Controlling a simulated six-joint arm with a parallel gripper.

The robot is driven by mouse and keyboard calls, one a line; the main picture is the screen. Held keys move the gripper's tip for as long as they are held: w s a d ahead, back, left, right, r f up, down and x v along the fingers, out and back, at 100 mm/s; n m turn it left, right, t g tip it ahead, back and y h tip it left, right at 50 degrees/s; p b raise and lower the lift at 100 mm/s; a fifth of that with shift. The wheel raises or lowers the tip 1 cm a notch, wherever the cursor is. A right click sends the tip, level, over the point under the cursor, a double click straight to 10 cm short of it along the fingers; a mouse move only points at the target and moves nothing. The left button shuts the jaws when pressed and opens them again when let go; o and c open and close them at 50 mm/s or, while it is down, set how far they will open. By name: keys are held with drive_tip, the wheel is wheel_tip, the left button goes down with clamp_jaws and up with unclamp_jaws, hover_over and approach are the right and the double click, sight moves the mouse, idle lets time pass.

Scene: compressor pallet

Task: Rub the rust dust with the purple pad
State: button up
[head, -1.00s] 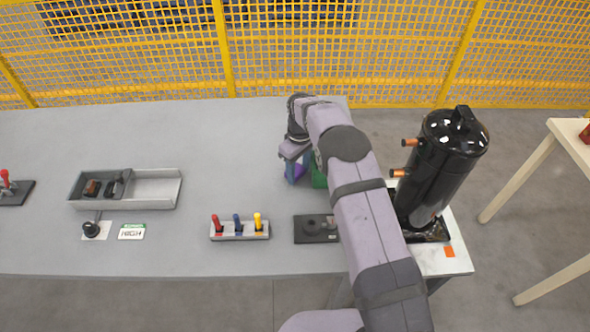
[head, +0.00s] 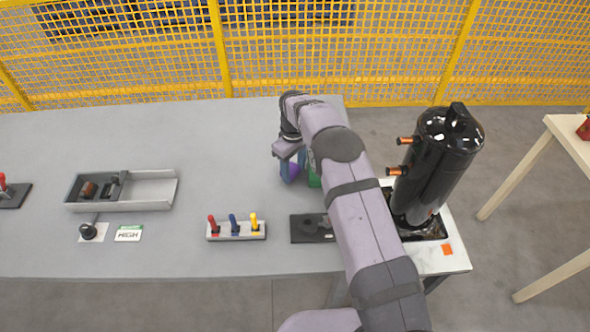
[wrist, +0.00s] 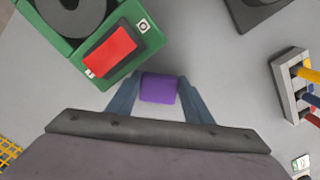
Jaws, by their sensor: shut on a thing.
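The purple pad (wrist: 159,88) is between the two blue fingers of my gripper (wrist: 158,98) in the wrist view. My gripper is shut on it, over the grey table (head: 228,140). In the head view the pad (head: 291,173) shows as a small purple patch below my wrist, left of a green case. The black compressor (head: 436,165) stands upright at the right, on a white-topped pallet (head: 452,257). A faint brownish patch (head: 431,214) shows low on its body; I cannot tell whether this is the rust dust.
The green case (wrist: 128,52) with a red block sits close beside the pad. A rack with red, blue and yellow handles (head: 236,230), a grey tray (head: 150,190) and a black plate (head: 307,229) are on the table. Yellow mesh fencing (head: 230,60) stands behind.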

drive_tip(key=shift+a, duration=0.65)
drive_tip(key=shift+r, duration=0.2)
drive_tip(key=shift+r+p, duration=1.9)
drive_tip(key=shift+r, duration=0.95)
wheel_tip(320, 180, up, 3)
drive_tip(key=shift+f+p, duration=0.1)
drive_tip(key=shift+p, duration=0.95)
